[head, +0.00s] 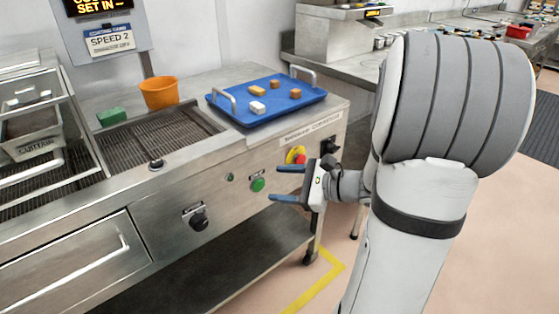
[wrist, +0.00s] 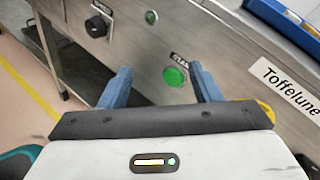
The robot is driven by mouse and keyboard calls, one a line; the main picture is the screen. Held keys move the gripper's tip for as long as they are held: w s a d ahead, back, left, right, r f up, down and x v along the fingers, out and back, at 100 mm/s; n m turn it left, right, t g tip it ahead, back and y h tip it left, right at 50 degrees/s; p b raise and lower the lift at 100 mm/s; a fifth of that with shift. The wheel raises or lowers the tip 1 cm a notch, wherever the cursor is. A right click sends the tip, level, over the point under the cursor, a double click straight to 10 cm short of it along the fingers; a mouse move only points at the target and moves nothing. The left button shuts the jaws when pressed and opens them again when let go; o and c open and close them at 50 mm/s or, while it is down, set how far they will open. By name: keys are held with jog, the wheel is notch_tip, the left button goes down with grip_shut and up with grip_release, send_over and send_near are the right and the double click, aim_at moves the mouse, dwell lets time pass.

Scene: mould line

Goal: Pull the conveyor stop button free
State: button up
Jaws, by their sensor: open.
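The stop button (head: 297,154), red on a yellow base, sits on the conveyor's front panel near its right end in the head view. My gripper (head: 280,184) is in front of the panel, just below the stop button, with its blue fingers apart and nothing between them. In the wrist view my gripper (wrist: 160,70) has the green button (wrist: 174,76) in the gap between its fingers, on the panel behind. A yellow edge (wrist: 268,108) shows at the right behind my gripper body, probably the stop button's base; the red cap is hidden there.
The panel also carries a black knob (head: 199,220) and a small green light (head: 230,177). Above are a blue tray (head: 232,113) with several small blocks, an orange bucket (head: 159,93) and a green block (head: 111,117). The floor in front is clear, with yellow tape (head: 318,285).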

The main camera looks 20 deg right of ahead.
aim_at(303, 163)
jog(key=w+d+f+m+t+h+b, duration=0.2)
jog(key=d+f+m+t, duration=0.15)
jog(key=d, duration=0.35)
jog(key=w+d+f+m+t+h+b, duration=0.1)
jog(key=d+f+m+t+h, duration=0.15)
jog(key=d+m, duration=0.3)
jog(key=shift+n+t, duration=0.4)
jog(key=x, duration=0.2)
jog(key=b+x, duration=0.1)
jog(key=x, duration=0.2)
jog(key=d+x, duration=0.1)
jog(key=x, duration=0.1)
jog(key=shift+w+a+r, duration=0.1)
jog(key=shift+w+r, duration=0.3)
grip_shut()
